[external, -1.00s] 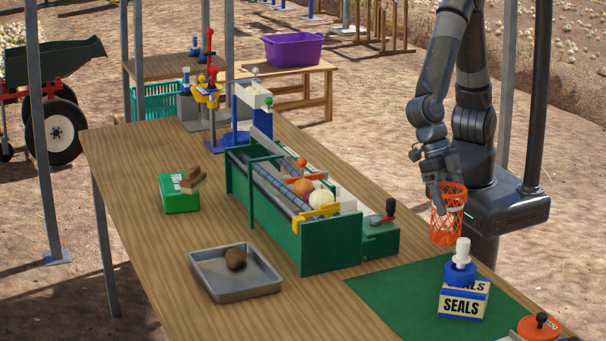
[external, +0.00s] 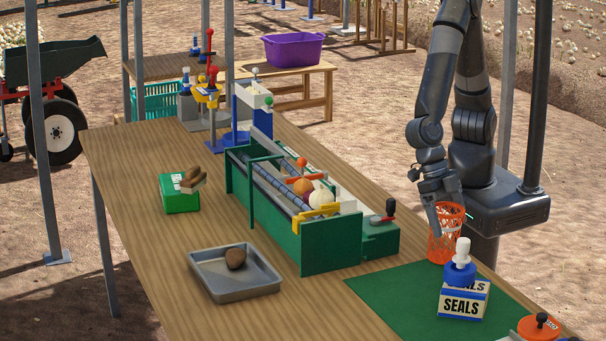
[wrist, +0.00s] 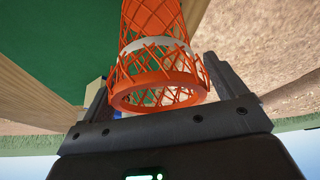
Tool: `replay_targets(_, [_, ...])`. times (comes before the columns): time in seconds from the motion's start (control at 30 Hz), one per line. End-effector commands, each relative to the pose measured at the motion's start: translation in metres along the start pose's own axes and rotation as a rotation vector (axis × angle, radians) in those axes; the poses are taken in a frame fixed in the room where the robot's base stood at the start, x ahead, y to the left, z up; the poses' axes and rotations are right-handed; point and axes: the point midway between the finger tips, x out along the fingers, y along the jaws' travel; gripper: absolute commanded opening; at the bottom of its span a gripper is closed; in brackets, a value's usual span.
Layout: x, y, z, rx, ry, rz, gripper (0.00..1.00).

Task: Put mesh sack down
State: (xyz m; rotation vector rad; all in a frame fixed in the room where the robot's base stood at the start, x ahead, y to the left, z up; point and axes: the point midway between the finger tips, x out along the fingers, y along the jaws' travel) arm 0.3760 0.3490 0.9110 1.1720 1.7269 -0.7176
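The mesh sack (external: 447,240) is an orange open-weave tube with a solid rim and a pale band. It stands nearly upright at the right edge of the table, by the green mat (external: 385,292). Whether its bottom touches the mat cannot be told. My gripper (external: 446,212) is at the sack's upper part. In the wrist view the fingers of my gripper (wrist: 156,72) lie on either side of the sack (wrist: 155,50), close against it, and the rim faces the camera. The gripper appears shut on it.
A SEALS box (external: 462,303) with a blue and white stamp (external: 460,264) stands just in front of the sack. An orange round item (external: 538,328) lies at the lower right. The green sorter (external: 330,245) and a metal tray (external: 240,290) stand left. The mat's left part is clear.

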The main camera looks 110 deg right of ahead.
Motion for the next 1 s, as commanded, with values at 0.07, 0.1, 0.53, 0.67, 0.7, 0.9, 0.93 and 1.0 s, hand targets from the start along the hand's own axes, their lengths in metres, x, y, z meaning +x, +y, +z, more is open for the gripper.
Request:
replay_targets(0.07, [0.000,0.000,0.000,0.000,0.000,0.000,0.95])
replay_targets(0.1, [0.000,0.000,0.000,0.000,0.000,0.000,0.95])
replay_targets(0.53, [-0.027,0.001,-0.002,-0.001,0.002,0.004,0.95])
replay_targets(0.67, [-0.056,0.002,-0.002,-0.001,0.002,0.006,0.95])
replay_targets(0.7, [-0.065,0.001,-0.001,0.001,0.001,0.007,0.95])
replay_targets(0.9, [-0.103,0.001,-0.001,0.001,0.001,0.004,0.95])
replay_targets(0.93, [-0.107,0.001,-0.001,0.000,0.001,0.003,0.95])
replay_targets(1.0, [-0.114,0.001,-0.001,0.000,0.001,0.001,0.95])
